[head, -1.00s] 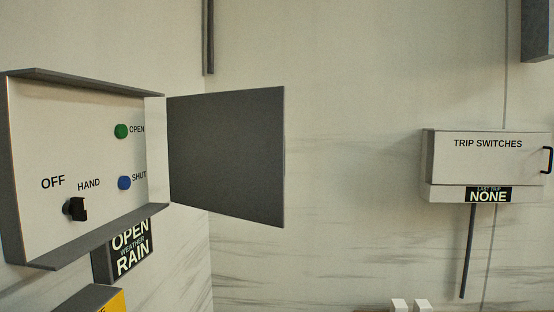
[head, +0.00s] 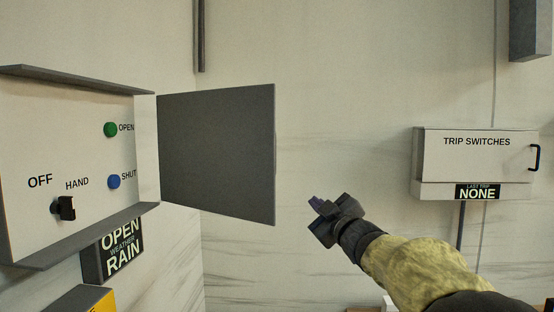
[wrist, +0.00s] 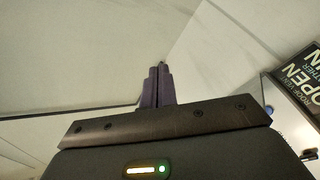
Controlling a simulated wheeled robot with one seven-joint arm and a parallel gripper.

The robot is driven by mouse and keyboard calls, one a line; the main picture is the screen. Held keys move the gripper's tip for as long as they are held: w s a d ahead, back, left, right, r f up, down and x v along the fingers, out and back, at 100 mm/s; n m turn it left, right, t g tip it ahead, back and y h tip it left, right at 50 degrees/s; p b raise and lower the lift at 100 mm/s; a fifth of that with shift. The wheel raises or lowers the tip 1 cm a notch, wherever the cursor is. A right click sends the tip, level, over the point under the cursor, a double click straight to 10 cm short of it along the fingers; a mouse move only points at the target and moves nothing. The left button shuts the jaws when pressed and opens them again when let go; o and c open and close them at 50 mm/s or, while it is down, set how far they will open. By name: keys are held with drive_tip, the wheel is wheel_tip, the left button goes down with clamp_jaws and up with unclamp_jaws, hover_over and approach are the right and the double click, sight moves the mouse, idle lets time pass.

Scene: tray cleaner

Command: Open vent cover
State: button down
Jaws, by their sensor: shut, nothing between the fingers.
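The vent control box (head: 75,125) is on the left in the head view, with its dark door (head: 216,150) swung open to the right. On its panel are a green OPEN button (head: 110,130), a blue SHUT button (head: 114,181) and a black selector knob (head: 64,208) below the words OFF and HAND. A display below (head: 118,249) reads OPEN, WEATHER RAIN. My gripper (head: 316,202) is shut and empty, right of the door and apart from it. The wrist view shows the closed fingers (wrist: 157,88) pointing toward the wall. No vent cover is identifiable.
A TRIP SWITCHES box (head: 473,160) with a black handle (head: 535,157) hangs on the right wall, above a LAST TRIP NONE label (head: 478,191). A yellow-fronted box (head: 95,300) is at lower left. The wall between the door and that box is bare.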

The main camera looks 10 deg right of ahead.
drive_tip(key=s+a+r+n+g+y, duration=0.2)
drive_tip(key=s+r+n+y, duration=0.3)
drive_tip(key=r+n+y, duration=0.5)
drive_tip(key=s+a+r+n+g+y, duration=0.1)
drive_tip(key=s+r+n+g, duration=0.1)
drive_tip(key=s+n+g, duration=0.4)
drive_tip(key=n+g, duration=0.1)
drive_tip(key=n, duration=0.2)
drive_tip(key=shift+s+r+y, duration=0.2)
drive_tip(key=shift+s+y, duration=0.05)
drive_tip(key=shift+y, duration=0.05)
drive_tip(key=shift+a, duration=0.1)
drive_tip(key=p+x, duration=0.4)
drive_tip(key=x, duration=0.6)
drive_tip(key=shift+w, duration=0.1)
